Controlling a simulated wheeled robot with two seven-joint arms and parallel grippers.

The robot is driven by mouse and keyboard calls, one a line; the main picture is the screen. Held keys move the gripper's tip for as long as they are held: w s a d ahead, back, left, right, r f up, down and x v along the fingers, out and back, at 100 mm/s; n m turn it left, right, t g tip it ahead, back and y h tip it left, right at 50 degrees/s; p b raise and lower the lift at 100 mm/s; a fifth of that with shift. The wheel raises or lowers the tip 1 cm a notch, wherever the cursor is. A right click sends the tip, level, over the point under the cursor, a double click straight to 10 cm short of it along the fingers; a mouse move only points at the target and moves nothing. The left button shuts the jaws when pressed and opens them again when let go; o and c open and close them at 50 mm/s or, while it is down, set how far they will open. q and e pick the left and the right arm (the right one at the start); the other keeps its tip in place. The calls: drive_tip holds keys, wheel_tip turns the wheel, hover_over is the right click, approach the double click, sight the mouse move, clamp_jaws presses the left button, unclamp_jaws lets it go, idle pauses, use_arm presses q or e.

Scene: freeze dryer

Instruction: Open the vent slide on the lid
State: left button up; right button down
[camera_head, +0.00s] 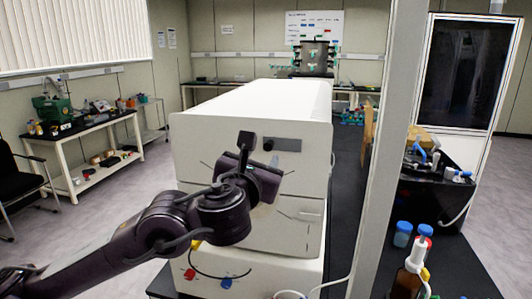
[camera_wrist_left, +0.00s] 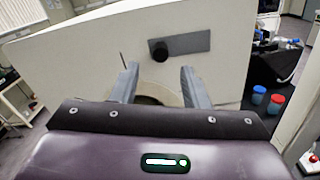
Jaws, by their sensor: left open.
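The freeze dryer is a large white box (camera_head: 250,112). A grey rectangular plate with a dark round knob is on its near face; I take this for the vent slide (camera_head: 284,145). It also shows in the left wrist view (camera_wrist_left: 190,43), with the knob (camera_wrist_left: 158,51) towards the plate's left end. My left gripper (camera_wrist_left: 159,72) is open and empty, its two fingers pointing at the face just below the knob. In the head view the gripper (camera_head: 268,166) is just below the plate. A partly hidden round feature (camera_wrist_left: 155,90) shows between the fingers. My right gripper is not in view.
A white post (camera_head: 390,130) stands right of the dryer. A black bench with blue-capped bottles (camera_head: 402,234) is at the right. A side table (camera_head: 85,140) and a black chair (camera_head: 20,178) are at the left, with open floor between.

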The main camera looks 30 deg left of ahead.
sight(266, 149)
use_arm(q)
drive_tip(key=x, duration=0.5)
drive_tip(key=shift+w, duration=0.35)
drive_tip(key=shift+f, duration=0.1)
clamp_jaws()
drive_tip(key=shift+a, duration=0.1)
